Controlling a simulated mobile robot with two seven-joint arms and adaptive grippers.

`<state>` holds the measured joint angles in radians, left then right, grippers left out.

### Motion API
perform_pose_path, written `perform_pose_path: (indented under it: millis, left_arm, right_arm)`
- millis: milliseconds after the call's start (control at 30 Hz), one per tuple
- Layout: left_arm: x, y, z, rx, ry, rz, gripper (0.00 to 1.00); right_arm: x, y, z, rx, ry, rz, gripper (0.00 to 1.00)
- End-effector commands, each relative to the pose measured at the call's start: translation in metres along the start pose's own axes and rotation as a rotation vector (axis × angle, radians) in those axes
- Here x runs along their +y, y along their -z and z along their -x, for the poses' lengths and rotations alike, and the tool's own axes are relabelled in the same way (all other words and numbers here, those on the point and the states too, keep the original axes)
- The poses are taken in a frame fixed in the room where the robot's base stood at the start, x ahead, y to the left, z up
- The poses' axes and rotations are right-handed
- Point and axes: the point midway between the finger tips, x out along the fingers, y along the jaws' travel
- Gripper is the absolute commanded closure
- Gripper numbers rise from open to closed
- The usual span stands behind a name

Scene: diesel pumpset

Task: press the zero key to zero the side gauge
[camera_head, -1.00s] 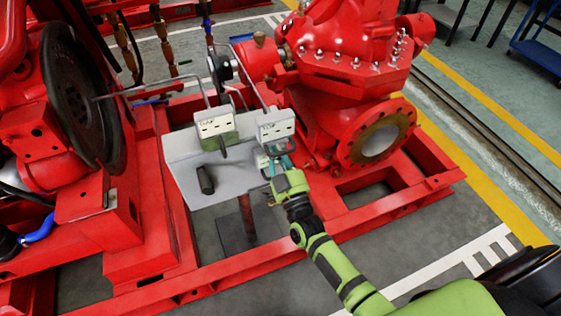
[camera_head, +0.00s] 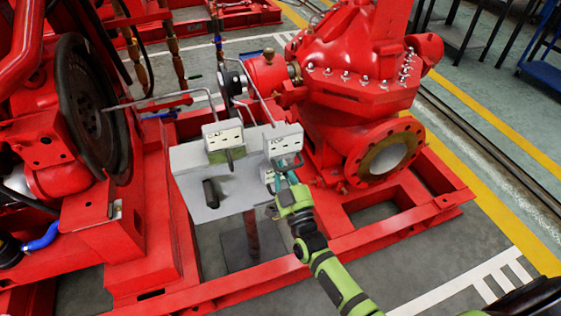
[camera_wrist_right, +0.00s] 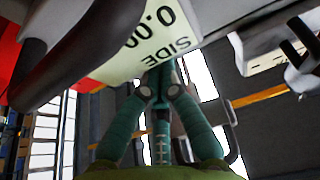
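In the right wrist view, a pale gauge face (camera_wrist_right: 158,40) reads "SIDE" and "0.00", upside down and partly cut off. In the head view, two small pale gauges stand on a grey plate (camera_head: 235,198): a left one (camera_head: 223,138) and a right one (camera_head: 284,141). Their lettering is too small to read surely there. My right gripper (camera_head: 284,163) is just below the right gauge. In the wrist view its teal fingers (camera_wrist_right: 162,73) come together at the tips, with nothing seen between them, close under the gauge face. I cannot tell whether they touch it. The zero key cannot be made out. My left gripper is out of view.
A red pump (camera_head: 360,100) stands right of the gauges. A dark flywheel (camera_head: 95,110) is at the left. Thin bent rods rise behind the gauges, and a black knob (camera_head: 211,193) sits on the plate. Red base rails (camera_head: 400,215) surround the plate's post.

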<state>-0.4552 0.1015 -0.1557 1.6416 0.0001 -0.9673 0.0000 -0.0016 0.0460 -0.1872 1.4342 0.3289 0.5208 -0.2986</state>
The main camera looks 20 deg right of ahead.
Motion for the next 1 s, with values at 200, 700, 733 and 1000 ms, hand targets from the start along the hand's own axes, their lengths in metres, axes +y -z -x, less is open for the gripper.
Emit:
perform_pose_path:
  millis: [200,700,733,1000]
  left_arm:
    - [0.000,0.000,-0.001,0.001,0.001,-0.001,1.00]
    - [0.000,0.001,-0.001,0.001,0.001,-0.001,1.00]
    - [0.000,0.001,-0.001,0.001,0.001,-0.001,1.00]
    - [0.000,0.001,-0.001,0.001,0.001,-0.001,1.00]
  right_arm:
    - [-0.001,-0.012,0.009,-0.034,0.004,-0.001,1.00]
    - [-0.001,-0.003,0.071,-0.012,0.002,0.000,1.00]
    - [-0.001,-0.003,0.074,-0.010,0.002,0.000,1.00]
    - [-0.001,0.001,0.082,-0.001,0.001,0.001,1.00]
